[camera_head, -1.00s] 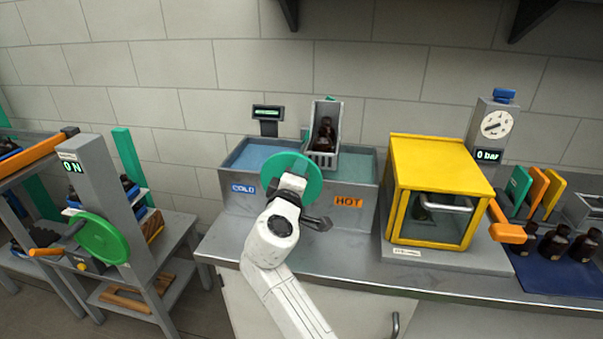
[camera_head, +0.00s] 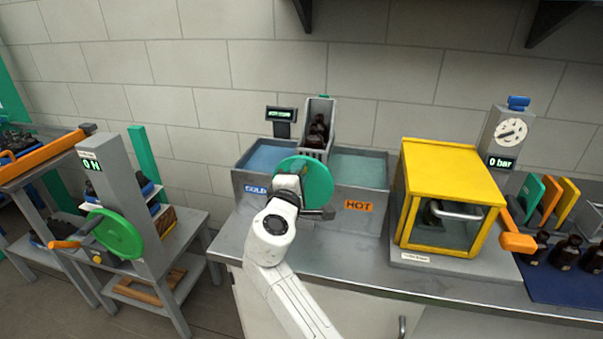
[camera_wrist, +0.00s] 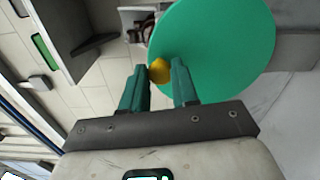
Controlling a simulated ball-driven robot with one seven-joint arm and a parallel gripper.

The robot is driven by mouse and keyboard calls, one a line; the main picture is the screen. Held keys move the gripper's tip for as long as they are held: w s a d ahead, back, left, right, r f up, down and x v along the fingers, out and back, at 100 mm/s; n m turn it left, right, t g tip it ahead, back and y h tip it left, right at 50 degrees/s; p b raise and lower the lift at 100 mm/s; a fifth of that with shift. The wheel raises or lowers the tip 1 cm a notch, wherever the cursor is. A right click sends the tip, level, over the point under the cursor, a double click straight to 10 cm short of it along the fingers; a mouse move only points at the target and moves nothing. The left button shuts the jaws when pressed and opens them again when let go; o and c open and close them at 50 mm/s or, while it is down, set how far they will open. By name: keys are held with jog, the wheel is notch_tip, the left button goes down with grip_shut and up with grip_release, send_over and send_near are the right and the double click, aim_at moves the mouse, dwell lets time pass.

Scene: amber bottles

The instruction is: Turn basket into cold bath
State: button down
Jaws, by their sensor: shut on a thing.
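The grey basket (camera_head: 327,107) holds dark bottles (camera_head: 318,130) and is raised above the middle of the double bath. The hot bath (camera_head: 358,170) is on the right. A green wheel (camera_head: 318,182) is on the bath's front. My gripper (camera_head: 288,180) is at the wheel's left part, mostly hidden by my wrist. In the wrist view, its green fingers (camera_wrist: 160,76) are shut on the wheel's yellow knob (camera_wrist: 159,70), beside the green disc (camera_wrist: 215,45).
A dark lever (camera_head: 318,214) sticks out right of my wrist. A yellow cabinet (camera_head: 450,195) stands right of the bath, with an orange handle (camera_head: 517,240). A grey press (camera_head: 115,200) with a green handwheel (camera_head: 117,234) is at left. The counter's front strip (camera_head: 345,252) is clear.

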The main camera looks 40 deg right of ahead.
jog(key=shift+w+a, duration=0.1)
jog(key=shift+a, duration=0.05)
dwell(0.4)
jog(key=c, duration=0.8)
grip_release()
jog(key=shift+c, duration=0.2)
jog(key=b+v, duration=0.2)
jog(key=v, duration=0.8)
jog(key=shift+s+a, duration=0.25)
jog(key=shift+s, duration=0.05)
jog(key=s+d+f+m+g+y, duration=0.1)
jog(key=s+f+m+g+y, duration=0.2)
jog(key=s+f, duration=0.8)
jog(key=s+d+f+m+g+y, duration=0.1)
jog(key=s+f+m+g+y, duration=0.3)
jog(key=s+f, duration=0.8)
notch_tip(320, 180, down, 3)
jog(key=y, duration=0.2)
jog(key=shift+d+g+y, duration=0.3)
jog(key=shift+d, duration=0.1)
jog(key=s+a+f+m+y, duration=0.1)
jog(key=s, duration=0.2)
jog(key=s+a+f+g+y, duration=0.1)
jog(key=s+a+y, duration=0.1)
jog(key=s, duration=0.2)
jog(key=s+a+f+m+g+y, duration=0.1)
jog(key=s+a+f, duration=0.1)
jog(key=s, duration=0.2)
jog(key=shift+s+m, duration=0.2)
jog(key=shift+m, duration=0.1)
